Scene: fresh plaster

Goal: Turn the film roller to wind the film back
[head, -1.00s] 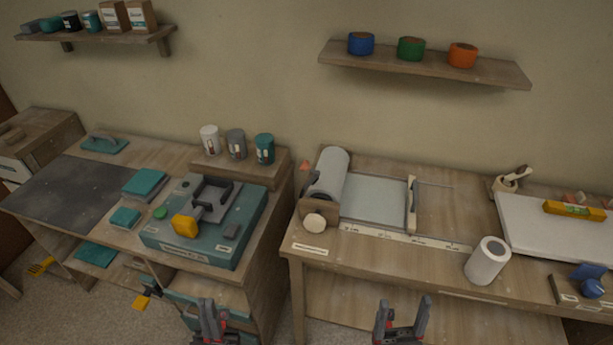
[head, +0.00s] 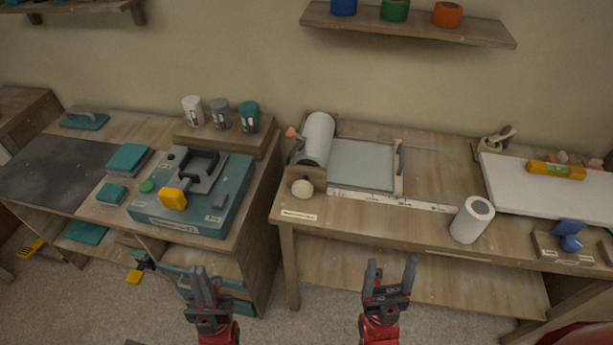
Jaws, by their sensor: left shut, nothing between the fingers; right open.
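The film roller (head: 318,138) is a pale cylinder lying in a wooden holder at the left end of the right table. A round cream knob (head: 302,188) is on the holder's front. A sheet of translucent film (head: 361,164) lies flat from the roller to a crossbar (head: 399,167). My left gripper (head: 205,287) is shut and empty, low in front of the left bench. My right gripper (head: 389,283) is open and empty, in front of the right table's front edge. Both grippers are apart from the roller and knob.
A loose white roll (head: 472,219) stands near the right table's front edge. A white board (head: 548,187) with a yellow level (head: 556,171) lies to the right. A teal machine with a yellow handle (head: 173,199) sits on the left bench. The floor between me and the tables is clear.

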